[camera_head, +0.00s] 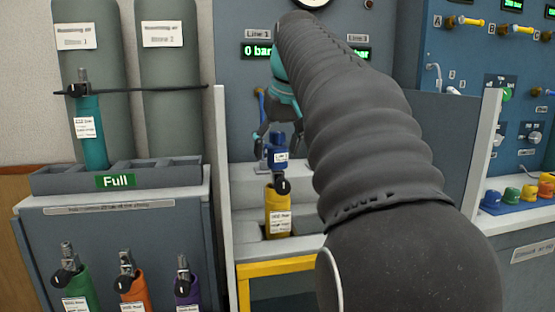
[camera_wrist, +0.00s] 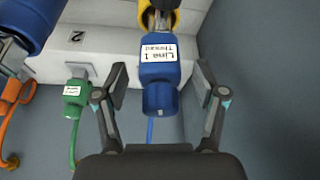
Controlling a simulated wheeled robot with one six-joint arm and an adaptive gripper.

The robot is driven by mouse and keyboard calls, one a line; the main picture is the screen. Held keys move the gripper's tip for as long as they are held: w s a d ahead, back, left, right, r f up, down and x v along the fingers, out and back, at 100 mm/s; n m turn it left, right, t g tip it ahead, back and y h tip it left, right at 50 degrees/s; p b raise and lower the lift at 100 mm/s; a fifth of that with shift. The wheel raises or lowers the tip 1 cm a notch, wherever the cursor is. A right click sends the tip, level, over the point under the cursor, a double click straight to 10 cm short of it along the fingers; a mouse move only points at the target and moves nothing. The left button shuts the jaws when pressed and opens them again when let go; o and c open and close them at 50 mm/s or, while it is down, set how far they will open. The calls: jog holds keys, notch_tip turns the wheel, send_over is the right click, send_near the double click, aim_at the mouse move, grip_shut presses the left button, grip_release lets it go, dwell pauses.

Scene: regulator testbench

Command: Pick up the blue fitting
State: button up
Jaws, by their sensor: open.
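The blue fitting (camera_head: 278,157) with a white label sits at the top of a yellow cylinder (camera_head: 278,208) in the bench's stepped bay. In the wrist view the blue fitting (camera_wrist: 158,72) reads "Line 1" and lies between my spread fingers, with gaps on both sides. The yellow cylinder's end (camera_wrist: 175,18) shows beyond it. My gripper (camera_wrist: 160,88) is open and holds nothing. In the head view my gripper (camera_head: 277,133) is just above and around the fitting, partly hidden by my arm. I cannot tell whether the fitting is fastened to the cylinder.
A green fitting (camera_wrist: 76,94) on a green hose, an orange hose (camera_wrist: 12,100) and a large blue part (camera_wrist: 28,25) are at the left in the wrist view. A pale divider post (camera_head: 221,170) stands left of the bay. A teal cylinder (camera_head: 90,135) stands in the "Full" rack (camera_head: 150,172).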

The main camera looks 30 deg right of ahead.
grip_shut()
jog(key=shift+r, duration=0.1)
dwell(0.3)
notch_tip(320, 180, up, 8)
jog(key=shift+w+r+p, duration=0.1)
jog(key=shift+r+p, duration=0.15)
jog(key=shift+p, duration=0.45)
jog(key=shift+r, duration=0.6)
